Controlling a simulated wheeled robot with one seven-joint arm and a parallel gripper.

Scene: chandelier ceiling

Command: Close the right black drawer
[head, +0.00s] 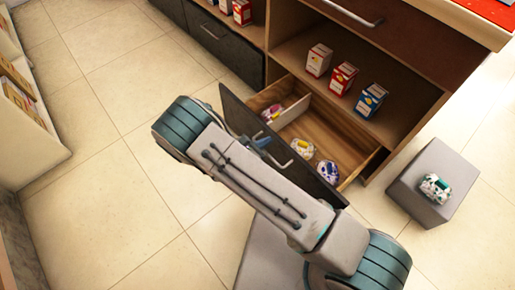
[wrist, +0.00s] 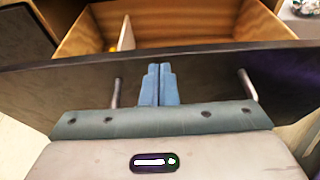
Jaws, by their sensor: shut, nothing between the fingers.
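The black drawer (head: 233,115) is pulled out of the wooden cabinet, its dark front tilted across the picture in the head view. Its wooden inside holds a divider and several small wrapped packages (head: 303,148). In the wrist view the drawer front (wrist: 215,73) spans the picture, with the open box behind it. A metal handle (wrist: 250,88) shows partly on both sides of my fingers. My gripper (wrist: 158,72) is shut and empty, its blue fingertips at the drawer front between the handle's ends. I cannot tell whether they touch it. In the head view my arm hides part of the front.
Another black drawer (head: 226,42) to the left is shut. Small boxes (head: 342,78) stand on the shelf above the open drawer. A grey block (head: 413,192) with a package on it stands at right. Tiled floor (head: 110,150) at left is clear.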

